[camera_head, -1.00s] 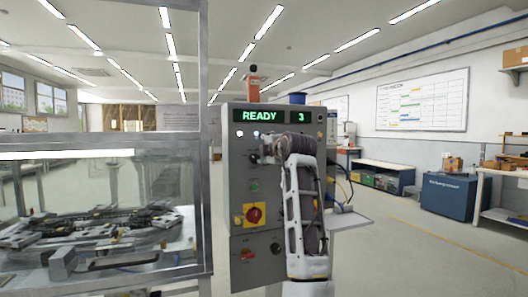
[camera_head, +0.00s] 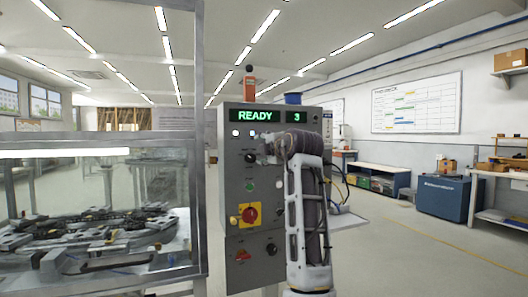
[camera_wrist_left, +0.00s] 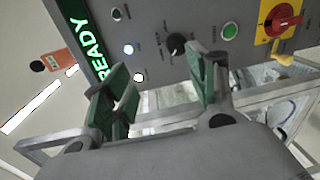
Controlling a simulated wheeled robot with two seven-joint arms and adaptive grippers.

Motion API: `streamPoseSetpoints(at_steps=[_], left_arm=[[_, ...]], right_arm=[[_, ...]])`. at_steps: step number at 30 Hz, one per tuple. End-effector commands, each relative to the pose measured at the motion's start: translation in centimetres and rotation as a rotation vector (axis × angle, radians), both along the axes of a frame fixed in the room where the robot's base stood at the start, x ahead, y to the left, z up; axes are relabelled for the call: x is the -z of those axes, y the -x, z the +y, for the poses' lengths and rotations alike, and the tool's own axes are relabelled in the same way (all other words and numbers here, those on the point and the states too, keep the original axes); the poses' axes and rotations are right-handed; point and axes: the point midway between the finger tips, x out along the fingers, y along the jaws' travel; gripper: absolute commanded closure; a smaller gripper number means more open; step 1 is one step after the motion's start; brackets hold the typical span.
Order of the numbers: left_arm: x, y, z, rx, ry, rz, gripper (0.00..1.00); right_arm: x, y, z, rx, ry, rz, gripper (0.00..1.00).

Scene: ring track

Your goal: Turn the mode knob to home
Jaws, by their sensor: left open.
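The black knob (camera_head: 250,158) sits on the front of the grey control panel (camera_head: 232,180), below two lit lamps and above a green button; I take it for the mode knob. In the left wrist view the knob (camera_wrist_left: 177,43) shows sideways, ahead of the fingers and roughly between them; its marks are too small to read. My left gripper (camera_head: 266,150) is beside the knob, on its right. In the wrist view the left gripper (camera_wrist_left: 162,92) is open and empty, its green-padded fingers apart from the knob. My right gripper is not in view.
The panel's display (camera_head: 258,116) reads READY and 3. A red switch on a yellow plate (camera_head: 247,215) and another black knob (camera_head: 272,249) sit lower. A glazed machine enclosure (camera_head: 195,190) stands close on the left. Open floor lies at right.

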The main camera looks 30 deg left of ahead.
Motion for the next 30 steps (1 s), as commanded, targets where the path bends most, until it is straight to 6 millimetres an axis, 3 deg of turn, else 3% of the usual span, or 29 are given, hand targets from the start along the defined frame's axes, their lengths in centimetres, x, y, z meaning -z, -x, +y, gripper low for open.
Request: streamPoseSetpoints(at_steps=[18, 30], left_arm=[[0.1, 1.7, -2.0, 0.000, 0.000, 0.000, 0.42], [0.0, 1.8, -2.2, 0.000, 0.000, 0.000, 0.42]], right_arm=[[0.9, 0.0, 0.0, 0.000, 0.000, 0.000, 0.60], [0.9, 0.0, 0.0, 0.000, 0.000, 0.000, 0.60]])
